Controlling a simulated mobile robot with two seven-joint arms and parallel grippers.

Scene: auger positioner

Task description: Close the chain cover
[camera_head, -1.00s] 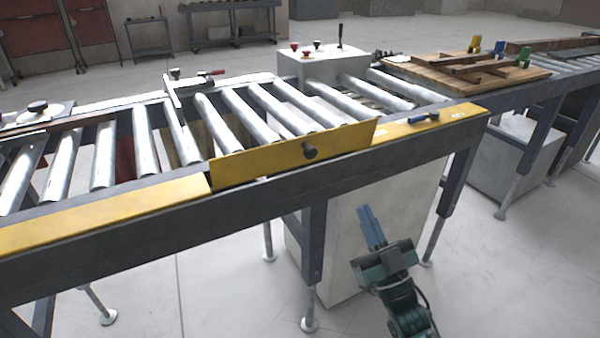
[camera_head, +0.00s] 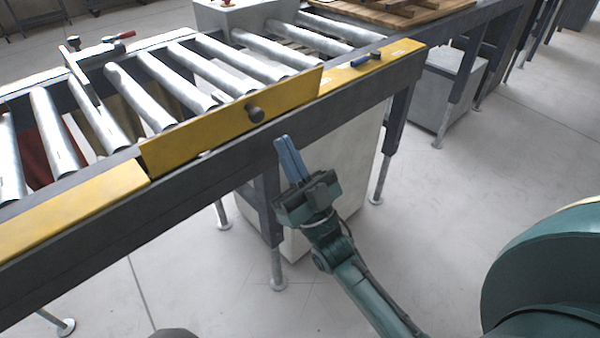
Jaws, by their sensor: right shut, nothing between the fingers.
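The chain cover (camera_head: 205,128) is a yellow panel on the near side of the roller conveyor. It stands tilted up on edge, out of line with the flat yellow strips on either side. A dark round knob (camera_head: 254,113) sticks out from its face. My right gripper (camera_head: 282,140) is shut and empty, its blue fingers pointing up toward the conveyor's dark side rail, below and slightly right of the knob. It looks apart from the cover. My left gripper is not in view.
Flat yellow strips (camera_head: 70,212) lie along the rail left and right of the cover. A blue-handled tool (camera_head: 366,58) lies on the right strip. Support legs (camera_head: 277,270) stand below; the floor in front is open.

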